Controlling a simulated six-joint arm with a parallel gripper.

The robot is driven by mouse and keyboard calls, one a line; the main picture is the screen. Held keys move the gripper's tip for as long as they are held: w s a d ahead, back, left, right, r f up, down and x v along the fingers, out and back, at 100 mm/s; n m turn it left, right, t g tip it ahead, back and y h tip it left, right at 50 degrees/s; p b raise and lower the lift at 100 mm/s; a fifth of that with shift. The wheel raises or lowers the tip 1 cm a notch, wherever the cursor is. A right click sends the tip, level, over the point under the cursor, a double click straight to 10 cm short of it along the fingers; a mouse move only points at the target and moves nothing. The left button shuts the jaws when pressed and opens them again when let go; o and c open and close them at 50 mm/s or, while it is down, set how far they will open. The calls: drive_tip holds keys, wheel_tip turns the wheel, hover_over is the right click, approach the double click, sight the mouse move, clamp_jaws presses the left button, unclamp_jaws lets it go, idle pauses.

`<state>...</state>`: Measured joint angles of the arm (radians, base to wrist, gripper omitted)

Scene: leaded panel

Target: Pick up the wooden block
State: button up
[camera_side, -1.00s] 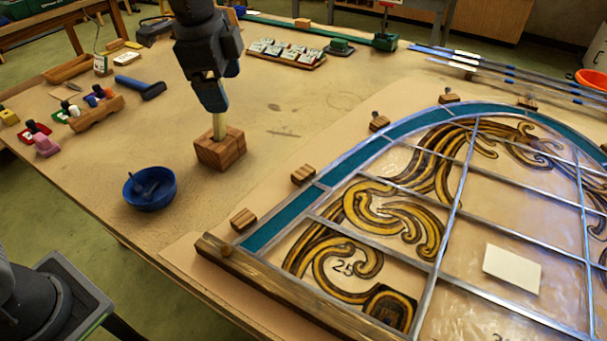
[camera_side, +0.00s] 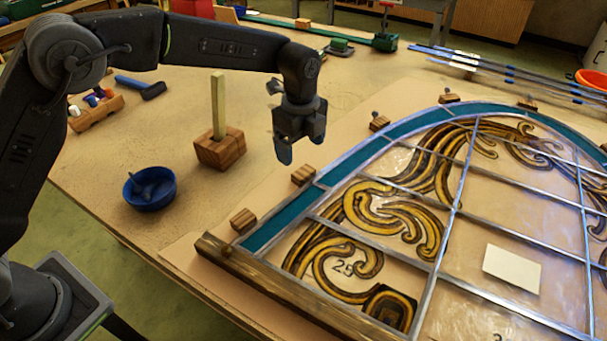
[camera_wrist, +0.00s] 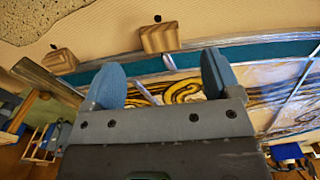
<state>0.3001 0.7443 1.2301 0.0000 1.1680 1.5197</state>
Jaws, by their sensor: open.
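A small wooden block (camera_side: 303,174) with a striped grain sits at the outer left edge of the leaded panel (camera_side: 440,215), just below my gripper (camera_side: 300,145) in the side view. My gripper is open and empty, fingers pointing down, above the table. In the wrist view the block (camera_wrist: 160,38) lies ahead of and between the two blue fingers of my gripper (camera_wrist: 162,75), apart from them. A second similar block (camera_side: 243,220) sits nearer the panel's corner. A larger wooden block (camera_side: 220,150) stands left of my gripper with a pale stick (camera_side: 218,100) upright in it.
A blue bowl (camera_side: 150,188) with something in it stands on the left of the table. A wooden bar (camera_side: 270,280) runs along the panel's near edge. More blocks (camera_side: 379,122) line the panel's curved edge. Bare table lies between the larger block and the panel.

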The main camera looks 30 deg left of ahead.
sight(300, 169)
drive_tip(key=shift+a+f, duration=0.1)
drive_tip(key=shift+f, duration=3.35)
drive_tip(key=shift+c, duration=0.4)
drive_tip(key=c, duration=0.9)
